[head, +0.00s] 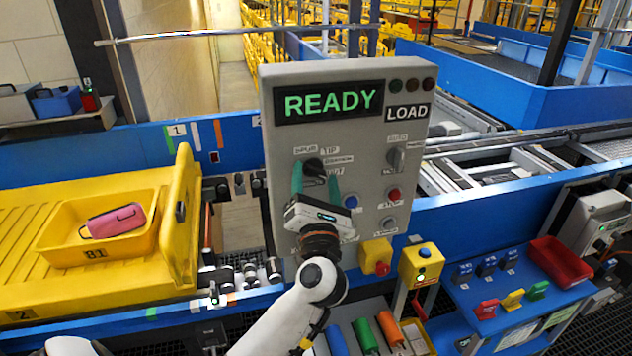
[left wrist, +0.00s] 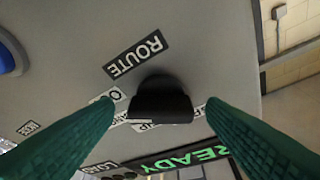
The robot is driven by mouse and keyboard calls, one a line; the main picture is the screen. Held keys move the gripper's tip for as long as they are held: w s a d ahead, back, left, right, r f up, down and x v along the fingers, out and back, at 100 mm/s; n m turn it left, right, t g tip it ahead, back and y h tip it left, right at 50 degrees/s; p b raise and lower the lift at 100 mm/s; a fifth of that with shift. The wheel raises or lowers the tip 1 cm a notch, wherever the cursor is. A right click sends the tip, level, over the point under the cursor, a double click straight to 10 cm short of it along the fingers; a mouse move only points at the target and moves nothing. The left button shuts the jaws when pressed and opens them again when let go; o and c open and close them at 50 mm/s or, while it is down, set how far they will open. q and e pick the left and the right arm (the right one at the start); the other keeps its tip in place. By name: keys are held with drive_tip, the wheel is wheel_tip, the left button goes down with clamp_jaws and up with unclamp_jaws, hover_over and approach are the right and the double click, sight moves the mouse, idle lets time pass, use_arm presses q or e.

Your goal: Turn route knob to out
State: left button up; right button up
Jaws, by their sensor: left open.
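The route knob (head: 314,165) is a black knob on the grey control panel (head: 360,137), with small labels around it. It shows large in the left wrist view (left wrist: 160,100), beside the upside-down ROUTE label (left wrist: 136,54). My left gripper (head: 314,174) is open, its green fingers on either side of the knob. In the left wrist view, gaps show between the knob and both fingertips (left wrist: 160,106). The fingers partly cover the labels, and I cannot tell which label the knob points to. My right gripper is not in view.
The panel display (head: 328,102) reads READY, beside a LOAD label (head: 406,113). A second knob (head: 396,158), a red button (head: 393,194) and a blue button (head: 389,222) lie right of the route knob. A yellow tray (head: 60,257) with a pink case stands at left.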

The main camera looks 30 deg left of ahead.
use_arm(q)
drive_tip(key=b+v, duration=0.6)
drive_tip(key=v, duration=0.6)
drive_tip(key=shift+f, duration=0.15)
